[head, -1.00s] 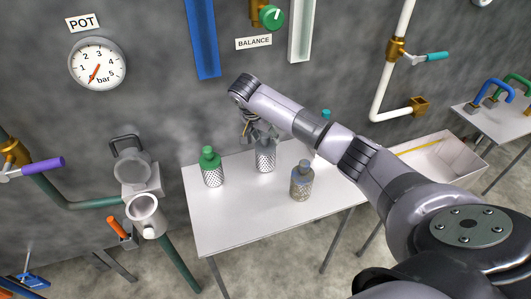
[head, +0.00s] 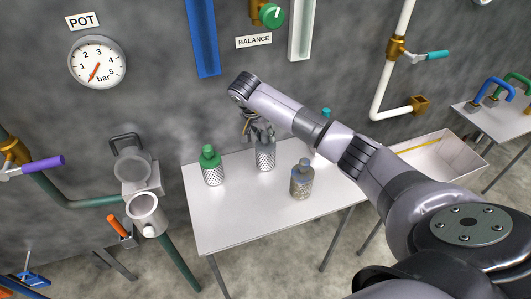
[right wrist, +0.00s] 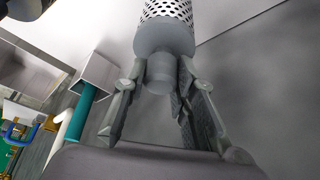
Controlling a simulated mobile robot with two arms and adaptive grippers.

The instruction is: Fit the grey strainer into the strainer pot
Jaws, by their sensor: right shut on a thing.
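The grey strainer (head: 265,157), a perforated metal cylinder with a grey top, stands on the white table near its back edge. My right gripper (head: 263,136) is over it from above. In the right wrist view, the fingers (right wrist: 165,85) are shut on the grey knob of the strainer (right wrist: 166,38), whose perforated body runs out of the picture. The strainer pot (head: 145,210) is left of the table, an open-mouthed grey vessel, with its round lid (head: 131,167) swung up behind it. My left gripper is not in view.
A green-topped strainer (head: 211,167) stands left of the grey one, and a worn brownish strainer (head: 302,180) stands to its front right. The white table (head: 240,215) is clear in front. An orange handle (head: 118,225) and a purple-handled valve (head: 42,164) are near the pot.

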